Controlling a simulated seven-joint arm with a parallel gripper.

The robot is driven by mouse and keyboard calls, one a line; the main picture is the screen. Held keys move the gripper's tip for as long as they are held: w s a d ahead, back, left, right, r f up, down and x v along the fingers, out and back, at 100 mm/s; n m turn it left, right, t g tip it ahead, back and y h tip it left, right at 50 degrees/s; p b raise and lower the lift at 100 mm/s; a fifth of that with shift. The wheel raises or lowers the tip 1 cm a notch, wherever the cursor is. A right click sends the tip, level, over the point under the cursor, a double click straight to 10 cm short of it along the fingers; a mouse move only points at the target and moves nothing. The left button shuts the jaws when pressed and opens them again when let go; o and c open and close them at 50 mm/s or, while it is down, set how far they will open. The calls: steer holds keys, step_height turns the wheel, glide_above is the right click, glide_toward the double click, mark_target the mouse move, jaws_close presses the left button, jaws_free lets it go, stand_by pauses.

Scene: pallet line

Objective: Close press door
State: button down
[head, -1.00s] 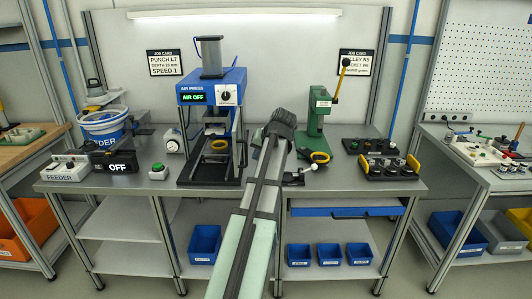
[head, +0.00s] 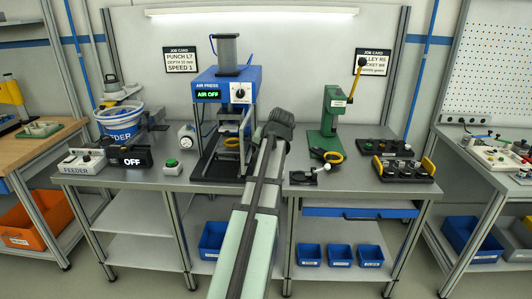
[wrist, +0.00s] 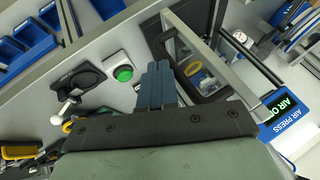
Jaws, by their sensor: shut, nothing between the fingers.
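The air press (head: 222,88) is blue on top, its display reads AIR OFF, and it stands at the back of the bench. In the wrist view a pale-edged frame (wrist: 212,62), which looks like the press door, runs slantwise across the press opening. How far it stands open is not clear. My gripper (wrist: 158,66) is shut and empty, with its fingertips close to the press base and door frame; contact cannot be told. In the head view my arm hides the fingertips.
A green button (wrist: 123,73) and a black device with a pale-knobbed lever (wrist: 75,88) lie beside my fingers. A green hand press (head: 333,115) stands right of the air press. A feeder (head: 118,122) and another green button (head: 172,166) are to the left.

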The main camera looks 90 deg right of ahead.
steer(key=w+d+m+g+h, duration=0.1)
steer(key=w+d+m+g, duration=0.2)
steer(key=w, duration=0.7)
steer(key=w+d+m+g, duration=0.15)
steer(key=w+m, duration=0.35)
steer(key=w, duration=0.5)
steer(key=w+d+m+g, duration=0.2)
steer(key=w+d+m, duration=0.2)
steer(key=d, duration=0.4)
steer(key=w+d+m+g+y, duration=0.1)
steer(key=w+d+m+g, duration=0.2)
steer(key=w+d, duration=0.4)
steer(key=shift+w+d+m+y, duration=0.2)
steer(key=shift+d+m+y, duration=0.15)
steer(key=shift+m, duration=0.15)
steer(key=shift+d+r, duration=0.1)
steer(key=shift+d, duration=0.05)
steer(key=w+a+r, duration=0.5)
steer(key=a+r, duration=0.3)
steer(key=shift+w+a, duration=0.15)
steer(key=shift+a, duration=0.1)
